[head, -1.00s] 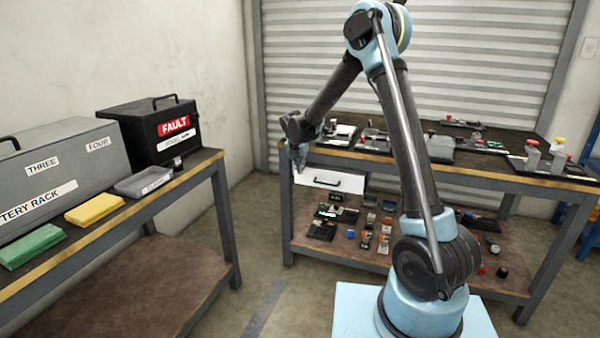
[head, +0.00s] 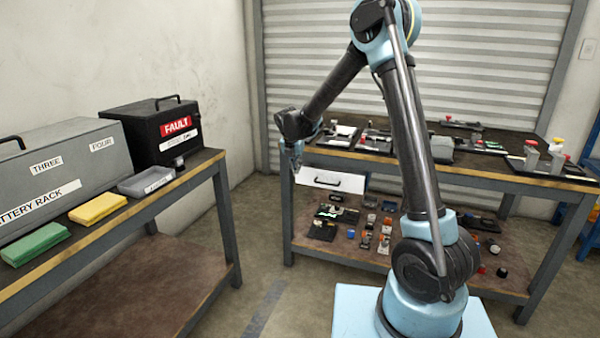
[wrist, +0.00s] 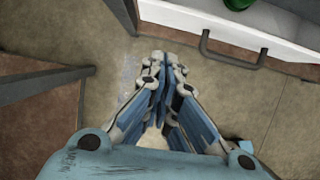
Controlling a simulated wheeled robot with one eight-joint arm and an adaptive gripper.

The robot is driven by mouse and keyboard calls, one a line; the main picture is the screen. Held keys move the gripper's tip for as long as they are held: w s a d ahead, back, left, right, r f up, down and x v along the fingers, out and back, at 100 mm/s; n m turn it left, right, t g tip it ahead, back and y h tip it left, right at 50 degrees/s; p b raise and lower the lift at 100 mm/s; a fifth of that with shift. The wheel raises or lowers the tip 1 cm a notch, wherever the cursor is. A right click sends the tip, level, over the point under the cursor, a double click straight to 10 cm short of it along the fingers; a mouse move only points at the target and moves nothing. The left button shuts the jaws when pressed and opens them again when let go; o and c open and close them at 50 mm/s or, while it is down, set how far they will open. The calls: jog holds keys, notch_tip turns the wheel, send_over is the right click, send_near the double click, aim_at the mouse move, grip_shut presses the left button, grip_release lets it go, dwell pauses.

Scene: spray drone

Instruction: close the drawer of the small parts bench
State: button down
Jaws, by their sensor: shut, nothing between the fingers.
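The small parts bench (head: 470,166) stands against the shutter. Its white drawer (head: 312,183) with a dark bar handle (head: 334,181) sits under the left part of the top. In the wrist view the drawer front (wrist: 277,55) and handle (wrist: 235,60) are at the upper right. I look partly into the drawer there, so it stands open, with a green thing (wrist: 240,3) inside. My gripper (head: 297,170) hangs at the left end of the drawer. In the wrist view my gripper (wrist: 165,62) is shut and empty, left of the handle and apart from it.
The bench top and its lower shelf (head: 300,237) hold several small parts. On the left, another bench (head: 200,172) carries a grey battery rack (head: 60,160), a black fault box (head: 145,125), a grey tray and yellow and green blocks. Bare floor lies between the benches.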

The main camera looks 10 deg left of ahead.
jog(key=v, duration=0.6)
jog(key=c, duration=2)
grip_release()
jog(key=shift+d+r, duration=0.1)
jog(key=shift+r, duration=0.25)
jog(key=o, duration=0.3)
jog(key=shift+d+r, duration=0.15)
jog(key=shift+d, duration=0.05)
notch_tip(320, 180, up, 4)
jog(key=m+g, duration=0.2)
jog(key=m, duration=1.6)
send_over(327, 178)
jog(key=s, duration=0.7)
jog(key=x, duration=1.1)
jog(key=a+x, duration=0.1)
jog(key=x, duration=0.5)
jog(key=shift+s, duration=0.3)
grip_shut()
